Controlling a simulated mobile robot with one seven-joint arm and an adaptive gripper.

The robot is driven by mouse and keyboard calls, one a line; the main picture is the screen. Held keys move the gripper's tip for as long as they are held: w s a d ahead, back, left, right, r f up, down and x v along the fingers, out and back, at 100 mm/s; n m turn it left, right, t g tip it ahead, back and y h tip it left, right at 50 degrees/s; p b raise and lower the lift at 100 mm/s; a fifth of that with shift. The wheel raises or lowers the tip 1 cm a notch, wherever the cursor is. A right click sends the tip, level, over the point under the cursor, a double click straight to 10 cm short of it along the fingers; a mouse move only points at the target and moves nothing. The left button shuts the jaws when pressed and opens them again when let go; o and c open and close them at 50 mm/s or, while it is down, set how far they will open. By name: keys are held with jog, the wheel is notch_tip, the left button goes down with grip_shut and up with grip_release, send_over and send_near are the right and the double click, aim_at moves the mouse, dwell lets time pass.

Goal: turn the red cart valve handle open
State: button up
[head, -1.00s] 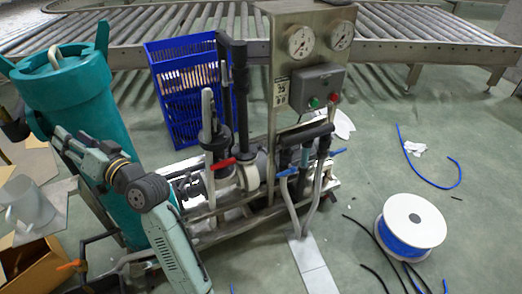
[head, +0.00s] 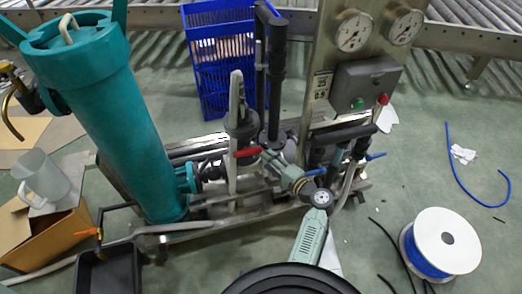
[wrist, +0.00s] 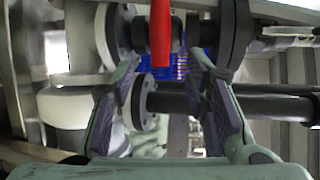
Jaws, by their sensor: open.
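A red valve handle (head: 246,153) shows in the head view on the cart's pipework, just left of my gripper. In the wrist view a red handle (wrist: 161,35) hangs down from the top edge, between the finger lines. I cannot tell for sure that both are the same handle. My gripper (wrist: 163,66) is open and empty, its two green-grey fingers apart on either side of the red handle's lower end, with no clear contact. In the head view my wrist hides part of the pipes behind it.
The teal tank (head: 110,110) stands left. The gauge panel (head: 362,60) and grey button box (head: 366,84) rise right of my gripper. Dark pipes (wrist: 225,104) and flanges crowd the wrist view. A blue crate (head: 222,80) stands behind. A cable spool (head: 440,242) lies on the floor right.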

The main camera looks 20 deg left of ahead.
aim_at(257, 152)
jog(key=x, duration=0.7)
jog(key=shift+w+a+f, duration=0.1)
jog(key=shift+w+a, duration=0.05)
jog(key=shift+c, duration=0.2)
grip_shut()
